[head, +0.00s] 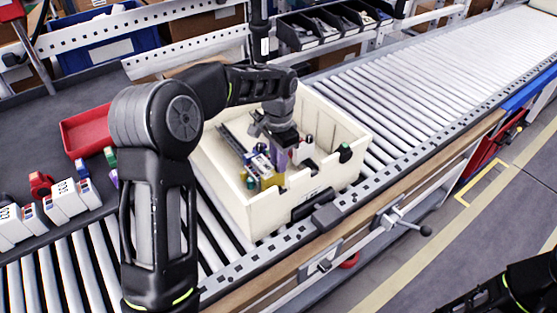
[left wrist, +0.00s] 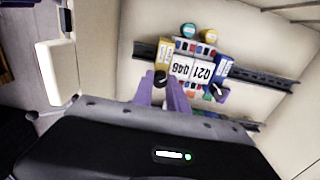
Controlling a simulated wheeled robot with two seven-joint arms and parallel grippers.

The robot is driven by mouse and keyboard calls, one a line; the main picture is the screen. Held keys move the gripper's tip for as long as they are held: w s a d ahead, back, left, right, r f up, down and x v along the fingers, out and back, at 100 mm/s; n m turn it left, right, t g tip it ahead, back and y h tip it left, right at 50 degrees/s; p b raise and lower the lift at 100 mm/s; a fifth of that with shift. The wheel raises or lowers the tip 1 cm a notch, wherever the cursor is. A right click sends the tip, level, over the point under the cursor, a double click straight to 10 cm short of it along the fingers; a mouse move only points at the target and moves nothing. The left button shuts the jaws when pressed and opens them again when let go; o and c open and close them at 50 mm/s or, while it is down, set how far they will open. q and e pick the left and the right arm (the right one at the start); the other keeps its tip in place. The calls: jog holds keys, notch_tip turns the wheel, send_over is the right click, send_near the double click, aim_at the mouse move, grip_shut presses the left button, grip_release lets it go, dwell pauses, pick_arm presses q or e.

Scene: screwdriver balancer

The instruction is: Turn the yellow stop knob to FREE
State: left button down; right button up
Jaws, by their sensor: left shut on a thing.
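The yellow stop (left wrist: 163,55) stands on a dark rail at the left end of a row of blocks in the left wrist view. Its black knob (left wrist: 160,78) faces my camera. My left gripper (left wrist: 162,88) has purple fingers, one on each side of the knob, and is shut on it. In the head view my left gripper (head: 281,160) reaches down into the cream crate (head: 236,196). The knob is hidden there, and I cannot read any FREE mark. My right gripper is out of view.
White blocks marked Q46 (left wrist: 182,68) and Q21 (left wrist: 203,72) and a blue stop (left wrist: 222,68) share the rail. The crate walls rise around my left gripper. A red tray (head: 88,130) stands at left. The roller conveyor (head: 440,70) is clear at upper right.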

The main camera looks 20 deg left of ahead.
pick_arm(q)
jog(key=c, duration=1.3)
grip_release()
notch_tip(320, 180, up, 8)
jog(key=shift+f+b, duration=0.1)
jog(key=shift+b, duration=0.2)
